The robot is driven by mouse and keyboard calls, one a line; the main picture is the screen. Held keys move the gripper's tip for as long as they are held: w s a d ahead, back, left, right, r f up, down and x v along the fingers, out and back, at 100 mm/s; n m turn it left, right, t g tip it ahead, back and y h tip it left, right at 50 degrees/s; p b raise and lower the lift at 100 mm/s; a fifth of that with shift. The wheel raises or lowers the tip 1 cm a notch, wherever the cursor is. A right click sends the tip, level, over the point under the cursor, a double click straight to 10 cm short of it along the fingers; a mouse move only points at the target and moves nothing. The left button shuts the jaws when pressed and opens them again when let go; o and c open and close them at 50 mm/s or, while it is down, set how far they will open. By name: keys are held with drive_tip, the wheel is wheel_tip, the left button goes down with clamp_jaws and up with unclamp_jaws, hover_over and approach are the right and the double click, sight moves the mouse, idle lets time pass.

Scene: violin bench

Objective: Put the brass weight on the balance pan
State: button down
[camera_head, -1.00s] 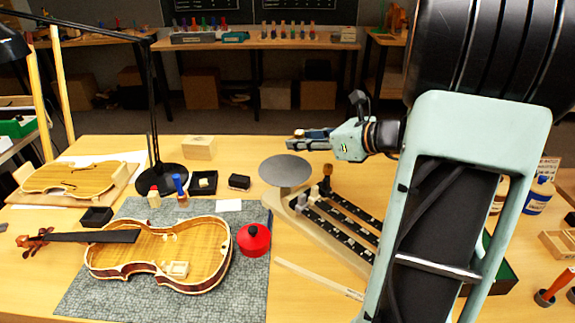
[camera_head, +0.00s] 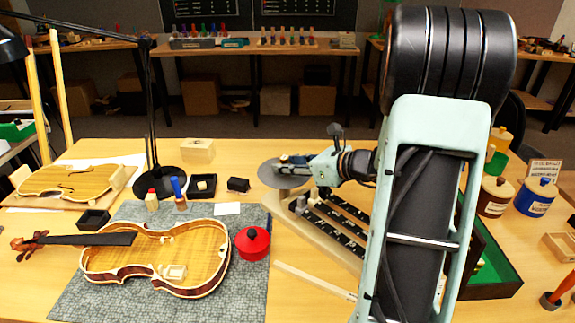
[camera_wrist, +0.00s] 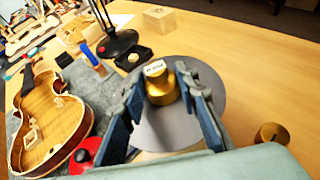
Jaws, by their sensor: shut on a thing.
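The brass weight (camera_wrist: 161,86) is a small gold cylinder with a pale label on top. My gripper (camera_wrist: 158,82) is shut on it, with one dark blue finger on each side. In the head view my gripper (camera_head: 284,160) is over the round grey balance pan (camera_head: 281,182), hiding part of it. The pan (camera_wrist: 205,92) spreads beneath the weight in the wrist view. I cannot tell whether the weight touches the pan or hangs just above it.
The balance's wooden beam base with dark scales (camera_head: 330,224) runs right of the pan. Another brass piece (camera_wrist: 272,134) stands beside the pan. A red pot (camera_head: 252,242) and an open violin body (camera_head: 205,258) lie left. A green-lined box (camera_head: 490,275) is at right.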

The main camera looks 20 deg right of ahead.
drive_tip(key=shift+f, duration=0.2)
drive_tip(key=c, duration=1.5)
unclamp_jaws()
drive_tip(key=shift+r, duration=0.15)
drive_tip(key=shift+r, duration=0.25)
drive_tip(key=p+v, duration=0.1)
drive_tip(key=v, duration=1.1)
drive_tip(key=shift+f, duration=0.15)
